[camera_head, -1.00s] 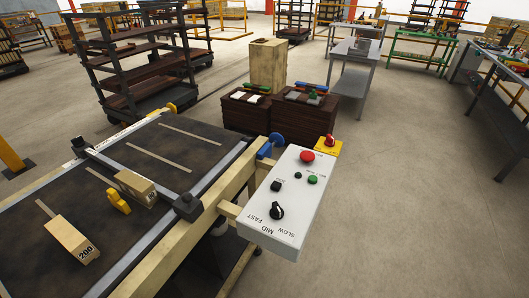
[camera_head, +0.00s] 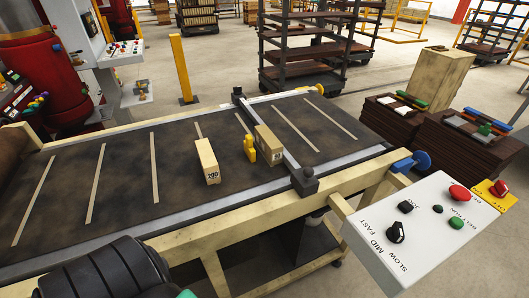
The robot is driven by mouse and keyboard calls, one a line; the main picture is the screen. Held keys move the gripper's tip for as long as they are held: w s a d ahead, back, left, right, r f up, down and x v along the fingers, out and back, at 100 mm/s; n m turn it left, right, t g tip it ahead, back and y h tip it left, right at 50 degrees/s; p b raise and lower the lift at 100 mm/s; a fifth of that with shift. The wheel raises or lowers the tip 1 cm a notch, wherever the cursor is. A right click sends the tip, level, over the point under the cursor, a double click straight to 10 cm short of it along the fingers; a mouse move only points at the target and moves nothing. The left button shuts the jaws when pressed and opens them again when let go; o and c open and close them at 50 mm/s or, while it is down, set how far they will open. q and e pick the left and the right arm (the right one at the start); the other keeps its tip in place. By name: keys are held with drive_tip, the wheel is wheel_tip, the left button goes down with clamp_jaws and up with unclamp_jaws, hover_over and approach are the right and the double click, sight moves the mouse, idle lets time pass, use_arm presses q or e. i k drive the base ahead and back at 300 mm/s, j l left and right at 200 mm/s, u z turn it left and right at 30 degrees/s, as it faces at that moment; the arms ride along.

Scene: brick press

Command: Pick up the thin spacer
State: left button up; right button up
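No part is clearly marked as the thin spacer, and I cannot tell which piece it is. On the dark belt table (camera_head: 125,195) stands a pale block marked 200 (camera_head: 207,162). A second pale block (camera_head: 268,146) with a dark label on its end stands against the grey crossbar (camera_head: 275,135). A small yellow piece (camera_head: 249,149) is between the two blocks. Flat pieces with blue and green parts lie on two brown stacks at the right. Neither gripper shows; a dark ridged part at the bottom left looks like my own arm.
A grey control box (camera_head: 425,235) with knobs and buttons juts from the table's wooden near rail (camera_head: 270,215). The brown stacks (camera_head: 455,150) and a pale box (camera_head: 436,78) stand beyond it. A red machine (camera_head: 45,75) stands at the far left. The belt's left part is clear.

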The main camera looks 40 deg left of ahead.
sight(249, 150)
drive_tip(key=u, duration=1.35)
